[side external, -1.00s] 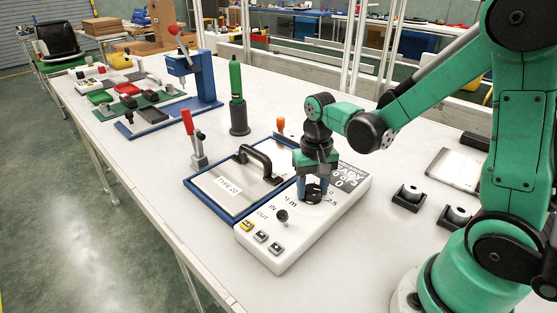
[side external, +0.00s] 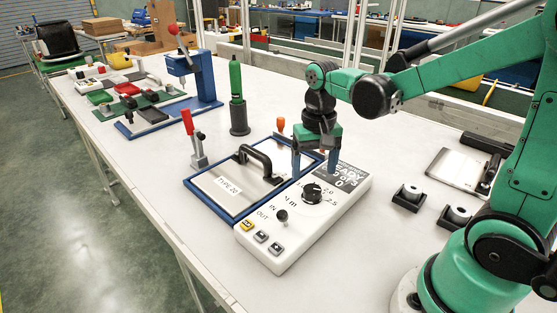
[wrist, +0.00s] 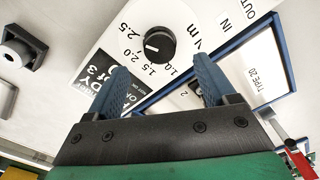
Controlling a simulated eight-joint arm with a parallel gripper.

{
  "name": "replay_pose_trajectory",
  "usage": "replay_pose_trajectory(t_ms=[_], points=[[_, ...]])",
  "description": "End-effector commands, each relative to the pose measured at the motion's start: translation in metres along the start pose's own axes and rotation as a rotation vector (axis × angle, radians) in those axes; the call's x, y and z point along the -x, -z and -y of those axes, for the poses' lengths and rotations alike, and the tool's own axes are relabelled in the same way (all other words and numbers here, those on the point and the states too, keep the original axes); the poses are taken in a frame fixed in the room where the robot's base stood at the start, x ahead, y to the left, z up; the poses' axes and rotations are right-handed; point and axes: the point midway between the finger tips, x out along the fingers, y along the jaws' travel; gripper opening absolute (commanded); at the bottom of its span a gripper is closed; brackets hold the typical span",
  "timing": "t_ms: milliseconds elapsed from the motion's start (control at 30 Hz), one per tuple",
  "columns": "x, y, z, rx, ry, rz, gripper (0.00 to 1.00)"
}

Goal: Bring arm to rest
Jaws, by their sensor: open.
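My gripper (side external: 315,163) is open and empty, above the far part of the white control box (side external: 268,258). In the side view its blue fingers point down, behind and above the black dial knob (side external: 312,193). The wrist view shows the two fingers of my gripper (wrist: 163,82) spread apart, with the dial knob (wrist: 160,45) beyond them and nothing between them. The knob's white mark points toward the scale between 1.0 and 2.5. My fingers cover part of the box's dark display (side external: 350,176).
Left of the box lies a blue-framed plate (side external: 208,190) with a black handle (side external: 258,158). A red-handled clamp (side external: 189,125) and a green cylinder (side external: 236,82) stand nearby. Two black holders with white rollers (side external: 408,194) sit to the right.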

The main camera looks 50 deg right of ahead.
Motion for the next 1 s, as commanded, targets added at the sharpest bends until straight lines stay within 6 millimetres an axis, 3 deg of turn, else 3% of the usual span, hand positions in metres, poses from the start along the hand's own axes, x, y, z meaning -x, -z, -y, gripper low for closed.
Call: replay_pose_trajectory(t_ms=[467, 800, 1000], points=[[0.007, -0.002, 0.001, 0.017, 0.007, -0.016, 0.78], [0.035, -0.032, 0.018, 0.336, 0.12, -0.356, 0.78], [0.043, -0.046, 0.026, 0.496, 0.163, -0.543, 0.78]])
